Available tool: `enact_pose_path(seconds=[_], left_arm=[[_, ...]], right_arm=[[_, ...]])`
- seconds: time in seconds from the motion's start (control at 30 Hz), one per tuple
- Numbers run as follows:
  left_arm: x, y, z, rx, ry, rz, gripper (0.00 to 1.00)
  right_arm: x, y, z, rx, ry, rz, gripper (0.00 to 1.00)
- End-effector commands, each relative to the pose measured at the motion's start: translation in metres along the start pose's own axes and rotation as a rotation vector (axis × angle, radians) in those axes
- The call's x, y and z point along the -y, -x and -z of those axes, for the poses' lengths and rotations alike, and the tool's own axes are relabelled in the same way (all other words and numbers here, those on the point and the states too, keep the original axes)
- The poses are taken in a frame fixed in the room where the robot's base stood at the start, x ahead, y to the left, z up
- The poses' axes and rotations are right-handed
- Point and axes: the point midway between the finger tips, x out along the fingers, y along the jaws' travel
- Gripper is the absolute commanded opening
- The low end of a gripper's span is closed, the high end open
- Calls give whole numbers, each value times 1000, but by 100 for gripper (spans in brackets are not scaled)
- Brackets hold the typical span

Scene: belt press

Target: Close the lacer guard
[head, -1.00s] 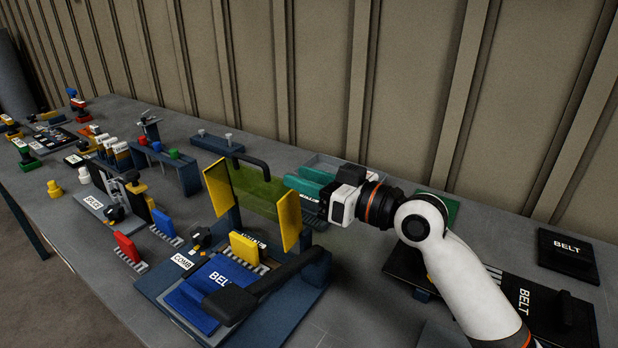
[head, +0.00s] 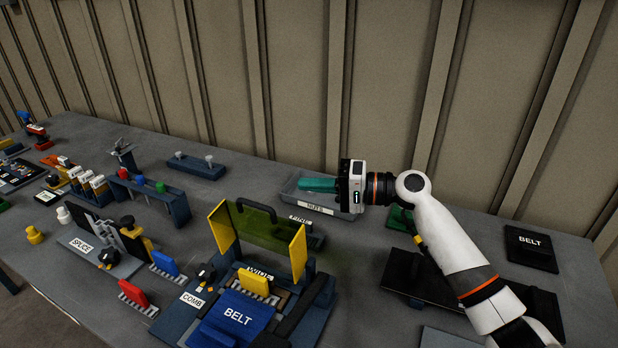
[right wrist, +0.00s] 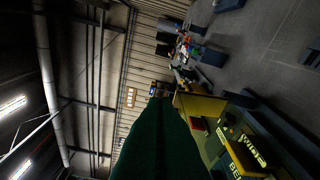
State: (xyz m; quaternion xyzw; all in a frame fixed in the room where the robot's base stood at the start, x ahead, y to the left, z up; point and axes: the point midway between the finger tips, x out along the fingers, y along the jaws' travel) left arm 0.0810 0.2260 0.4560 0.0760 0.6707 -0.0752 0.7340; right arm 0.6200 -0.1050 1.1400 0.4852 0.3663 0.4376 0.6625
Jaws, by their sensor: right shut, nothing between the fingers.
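The lacer guard (head: 268,232) is a see-through yellow-green panel with yellow side plates and a black handle (head: 256,207) on top. It stands raised behind the comb and the blue BELT piece (head: 237,316), which lie uncovered in front. Part of it also shows at the lower right of the right wrist view (right wrist: 203,106). My right gripper (head: 303,184) is shut and empty, its teal fingers pointing left. In the picture it is above and right of the handle, apart from the guard. My left gripper is not in view.
A grey labelled tray (head: 318,206) lies behind the guard, below my right fingers in the picture. A blue stand with coloured knobs (head: 150,196) is to the left. Black BELT pieces (head: 530,247) lie at right. Above the guard is open air.

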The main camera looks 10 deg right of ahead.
Motion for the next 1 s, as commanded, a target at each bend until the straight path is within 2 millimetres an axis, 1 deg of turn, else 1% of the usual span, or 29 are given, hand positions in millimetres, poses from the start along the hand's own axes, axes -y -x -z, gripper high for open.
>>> enact_pose_path(seconds=[0.03,0.1,0.17,0.27,0.3,0.4,0.5,0.7,1.0], left_arm=[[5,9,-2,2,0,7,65],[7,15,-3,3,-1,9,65],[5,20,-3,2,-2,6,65],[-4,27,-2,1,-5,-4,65],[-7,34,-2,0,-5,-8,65],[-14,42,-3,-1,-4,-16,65],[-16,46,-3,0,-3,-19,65],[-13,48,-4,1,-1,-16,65],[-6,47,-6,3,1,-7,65]], right_arm=[[-6,-13,0,-3,1,-2,0],[-6,-29,0,-4,0,-2,0],[-6,-42,-1,-2,1,-2,0],[-5,-61,0,-2,2,-1,0],[-5,-60,9,-4,2,2,0],[-4,-63,24,-3,2,2,0],[-3,-66,33,-2,4,1,0],[-1,-67,39,0,6,0,0],[-1,-67,40,0,7,1,0]])
